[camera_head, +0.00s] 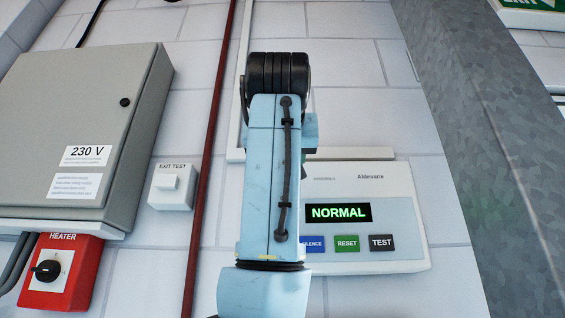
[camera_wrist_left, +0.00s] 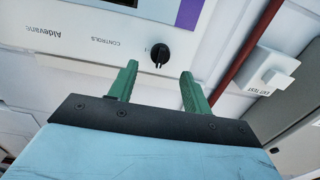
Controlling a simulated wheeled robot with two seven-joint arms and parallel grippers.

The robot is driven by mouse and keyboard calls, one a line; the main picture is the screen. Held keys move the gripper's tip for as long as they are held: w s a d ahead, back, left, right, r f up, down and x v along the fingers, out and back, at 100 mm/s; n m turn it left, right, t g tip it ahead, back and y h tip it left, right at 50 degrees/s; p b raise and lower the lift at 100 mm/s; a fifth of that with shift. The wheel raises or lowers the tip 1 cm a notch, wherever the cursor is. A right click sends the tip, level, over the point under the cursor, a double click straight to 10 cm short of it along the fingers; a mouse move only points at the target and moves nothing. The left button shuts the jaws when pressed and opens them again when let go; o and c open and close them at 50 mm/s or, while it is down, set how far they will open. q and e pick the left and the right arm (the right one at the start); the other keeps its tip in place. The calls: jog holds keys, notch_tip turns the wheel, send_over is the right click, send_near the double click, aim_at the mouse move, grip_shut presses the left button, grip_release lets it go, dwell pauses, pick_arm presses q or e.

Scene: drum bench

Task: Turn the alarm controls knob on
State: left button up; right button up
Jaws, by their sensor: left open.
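The alarm controls knob (camera_wrist_left: 159,52) is small and black. In the left wrist view it sits on a white panel (camera_wrist_left: 95,22) marked CONTROLS and Aldevane, which appears upside down. My left gripper (camera_wrist_left: 158,70) has two green fingers, open and empty. The knob shows just beyond the fingertips, between them in the picture; I see no contact. Its exact turn is too small to read. In the head view my blue arm covers the knob and most of the gripper. The alarm panel (camera_head: 385,205) shows there with a green NORMAL display (camera_head: 338,212). My right gripper is not in view.
SILENCE, RESET (camera_head: 347,243) and TEST (camera_head: 381,243) buttons sit under the display. Left of my arm are a red pipe (camera_head: 209,150), an EXIT TEST switch (camera_head: 171,186), a grey 230 V cabinet (camera_head: 75,110) and a red HEATER switch (camera_head: 60,272). A grey column (camera_head: 480,130) stands right.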

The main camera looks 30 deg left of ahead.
pick_arm(q)
jog(key=p+x, duration=0.1)
jog(key=x, duration=0.4)
jog(key=c, duration=0.9)
